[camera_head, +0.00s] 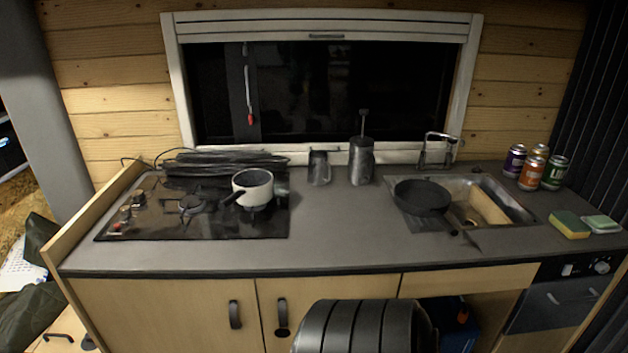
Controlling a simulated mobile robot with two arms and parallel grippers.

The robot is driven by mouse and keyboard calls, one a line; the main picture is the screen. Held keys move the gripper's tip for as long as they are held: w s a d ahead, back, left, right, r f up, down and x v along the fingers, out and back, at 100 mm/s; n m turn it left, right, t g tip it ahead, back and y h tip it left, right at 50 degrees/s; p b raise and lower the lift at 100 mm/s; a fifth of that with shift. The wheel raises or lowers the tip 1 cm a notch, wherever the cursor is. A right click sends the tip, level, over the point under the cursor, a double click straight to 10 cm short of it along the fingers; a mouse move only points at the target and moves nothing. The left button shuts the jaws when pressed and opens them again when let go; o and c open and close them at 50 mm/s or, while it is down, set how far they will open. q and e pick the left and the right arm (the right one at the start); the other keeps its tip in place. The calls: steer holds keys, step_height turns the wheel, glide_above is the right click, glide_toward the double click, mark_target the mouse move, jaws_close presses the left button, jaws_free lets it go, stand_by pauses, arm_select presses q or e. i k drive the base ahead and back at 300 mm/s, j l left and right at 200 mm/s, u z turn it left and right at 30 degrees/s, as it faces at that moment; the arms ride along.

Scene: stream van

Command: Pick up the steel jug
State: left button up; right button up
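A small grey steel jug (319,169) stands upright on the dark counter, in front of the window's lower frame. It is right of the hob and just left of a taller grey metal canister with a plunger-like rod on top (362,162). A narrow gap separates the two. The jug looks open at the top; its handle is hard to make out at this size. Neither of my grippers is in view.
A white pot (254,186) with a dark handle sits on the hob (150,222), left of the jug. A black pan (422,197) rests over the sink (507,203). Cans (555,172) and sponges (570,224) are at right. The counter in front of the jug (340,230) is clear.

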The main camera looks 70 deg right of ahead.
mark_target(319, 174)
steer(key=z, duration=2)
steer(key=i+j, duration=0.1)
steer(key=j+z, duration=0.05)
